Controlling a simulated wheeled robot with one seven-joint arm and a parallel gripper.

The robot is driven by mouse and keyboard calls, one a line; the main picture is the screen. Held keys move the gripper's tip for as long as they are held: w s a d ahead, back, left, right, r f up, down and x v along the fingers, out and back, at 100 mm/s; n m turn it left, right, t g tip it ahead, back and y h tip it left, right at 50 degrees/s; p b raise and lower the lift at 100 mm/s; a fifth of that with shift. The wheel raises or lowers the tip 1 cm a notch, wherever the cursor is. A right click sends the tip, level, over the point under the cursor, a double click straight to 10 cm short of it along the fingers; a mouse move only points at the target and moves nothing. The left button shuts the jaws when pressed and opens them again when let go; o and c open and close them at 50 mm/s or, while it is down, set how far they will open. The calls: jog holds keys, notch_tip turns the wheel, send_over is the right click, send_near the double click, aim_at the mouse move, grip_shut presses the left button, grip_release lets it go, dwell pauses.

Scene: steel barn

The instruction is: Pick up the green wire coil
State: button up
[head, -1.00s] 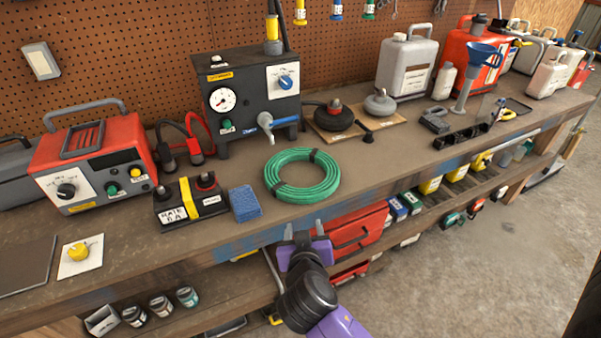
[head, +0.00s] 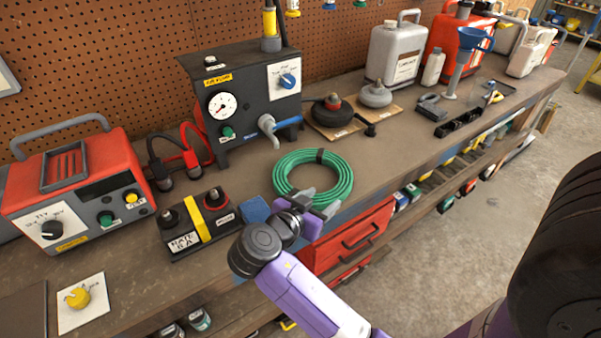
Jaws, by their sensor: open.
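The green wire coil (head: 338,170) lies flat on the wooden workbench (head: 400,130), near its front edge, with dark ties around it. My gripper (head: 318,198) is open at the coil's near side, its fingers pointing toward the coil. The fingers overlap the coil's near rim in the picture and hide a small part of it. I cannot tell whether they touch it.
A blue sponge (head: 256,211) and a black battery (head: 203,220) stand left of the coil. A black gauge box (head: 250,110) is behind it. Round weights on a wooden board (head: 352,127) lie behind right. A red drawer unit (head: 345,240) sits below the bench edge.

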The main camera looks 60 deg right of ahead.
aim_at(339, 188)
jog(key=p+x, duration=0.1)
jog(key=x, duration=0.5)
jog(key=shift+d+f, duration=0.1)
jog(key=shift+d, duration=0.1)
jog(key=p+x, duration=0.1)
jog(key=x, duration=0.3)
jog(key=shift+s+p, duration=0.2)
jog(key=shift+p, duration=0.15)
jog(key=shift+d+f, duration=0.3)
jog(key=shift+d, duration=0.2)
jog(key=shift+s, duration=0.1)
grip_shut()
jog(key=shift+f, duration=0.1)
